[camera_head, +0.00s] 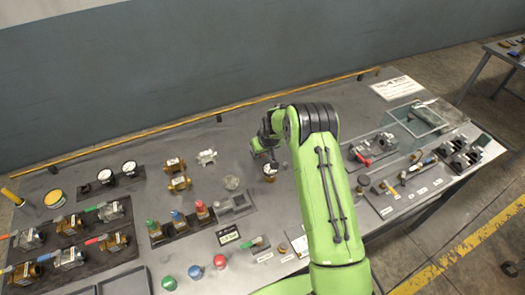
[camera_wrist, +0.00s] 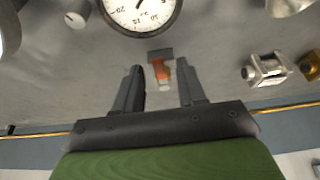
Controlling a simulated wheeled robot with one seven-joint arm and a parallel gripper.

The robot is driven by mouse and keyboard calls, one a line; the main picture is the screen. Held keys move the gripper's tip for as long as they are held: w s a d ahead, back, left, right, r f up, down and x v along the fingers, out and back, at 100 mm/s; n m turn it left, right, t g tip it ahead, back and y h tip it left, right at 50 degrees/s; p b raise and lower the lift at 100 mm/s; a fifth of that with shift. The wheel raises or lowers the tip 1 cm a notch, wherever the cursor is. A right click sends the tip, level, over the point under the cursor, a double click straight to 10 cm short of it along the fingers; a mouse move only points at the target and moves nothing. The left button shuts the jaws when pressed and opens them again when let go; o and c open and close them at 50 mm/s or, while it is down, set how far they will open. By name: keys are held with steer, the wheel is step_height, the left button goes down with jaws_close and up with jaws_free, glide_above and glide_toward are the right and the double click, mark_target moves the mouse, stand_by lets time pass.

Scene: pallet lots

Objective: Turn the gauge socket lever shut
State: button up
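A round white-faced gauge (camera_wrist: 140,12) with a dark rim is cut off by the top edge of the wrist view. Just below it is a small orange-brown piece with a grey crossbar (camera_wrist: 160,68), which looks like the socket lever. My gripper (camera_wrist: 159,72) is open, with one finger on each side of this piece; I see no contact and cannot tell the height gap. The lever itself is not clear there.
Silver (camera_head: 207,157) and brass fittings (camera_head: 179,183) stand left of my gripper, with a clear dome (camera_head: 232,183) nearer. A yellow-brown rail (camera_head: 150,131) runs along the bench's back edge. A glass case (camera_head: 415,118) stands at right.

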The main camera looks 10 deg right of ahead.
jaws_close()
stand_by(0.3)
steer(key=a+m+h+b, duration=0.1)
steer(key=m+b, duration=0.1)
steer(key=shift+a+f+m+b, duration=0.1)
steer(key=shift+a+m+b, duration=0.1)
steer(key=shift+m+b, duration=0.15)
steer(key=a+m+b, duration=0.1)
steer(key=m+h+b, duration=0.1)
steer(key=m, duration=0.1)
steer(key=shift+w+a+m, duration=0.15)
steer(key=shift+a+m, duration=0.1)
steer(key=shift+a, duration=0.1)
steer(key=m, duration=0.2)
steer(key=w+a+m+g+h+b, duration=0.1)
steer(key=shift+a+m+h, duration=0.3)
steer(key=shift+m, duration=0.1)
steer(key=m, duration=0.1)
steer(key=w+a+m+g, duration=0.1)
steer(key=m, duration=0.1)
steer(key=m+h+p, duration=0.1)
steer(key=shift+w+a+m, duration=0.15)
steer(key=shift+w+m, duration=0.1)
steer(key=shift+m, duration=0.05)
steer(key=shift+w+g, duration=0.1)
steer(key=shift+g, duration=0.2)
